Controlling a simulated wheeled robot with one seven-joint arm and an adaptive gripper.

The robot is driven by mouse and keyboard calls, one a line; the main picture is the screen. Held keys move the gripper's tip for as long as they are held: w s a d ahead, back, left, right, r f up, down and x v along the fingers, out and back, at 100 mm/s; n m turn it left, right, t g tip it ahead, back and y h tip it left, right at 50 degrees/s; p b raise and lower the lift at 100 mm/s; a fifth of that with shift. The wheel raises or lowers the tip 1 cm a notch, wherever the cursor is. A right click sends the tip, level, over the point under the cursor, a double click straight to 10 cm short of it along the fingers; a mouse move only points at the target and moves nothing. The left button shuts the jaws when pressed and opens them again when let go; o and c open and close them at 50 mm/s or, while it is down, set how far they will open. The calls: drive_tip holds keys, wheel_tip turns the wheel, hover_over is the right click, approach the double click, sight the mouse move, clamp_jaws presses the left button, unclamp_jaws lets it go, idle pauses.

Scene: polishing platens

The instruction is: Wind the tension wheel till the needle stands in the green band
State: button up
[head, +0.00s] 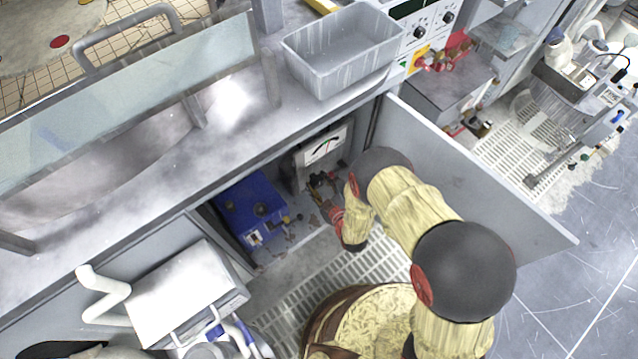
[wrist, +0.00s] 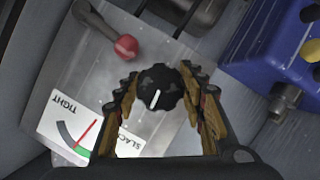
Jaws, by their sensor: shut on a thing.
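The tension wheel (wrist: 160,88) is a black scalloped knob with a white mark, on a grey metal plate. My gripper (wrist: 162,82) has one finger on each side of the wheel and is shut on it. The gauge (wrist: 88,132) beside it has a white face marked TIGHT and SLACK, a red needle (wrist: 86,133) and a green band (wrist: 83,152). The needle's tip lies close to the green band's end on the TIGHT side; I cannot tell whether it is inside. In the head view the gauge (head: 326,146) shows inside the open cabinet, and my arm hides the wheel.
A red ball-ended lever (wrist: 125,46) stands near the wheel. A blue box (head: 250,207) sits left of the gauge in the cabinet. The open cabinet door (head: 470,180) stands right of my arm. A grey bin (head: 340,50) rests on the ledge above.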

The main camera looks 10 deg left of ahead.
drive_tip(key=shift+n, duration=0.3)
idle(0.4)
drive_tip(key=o, duration=0.9)
drive_tip(key=v, duration=1.2)
drive_tip(key=shift+f, duration=0.1)
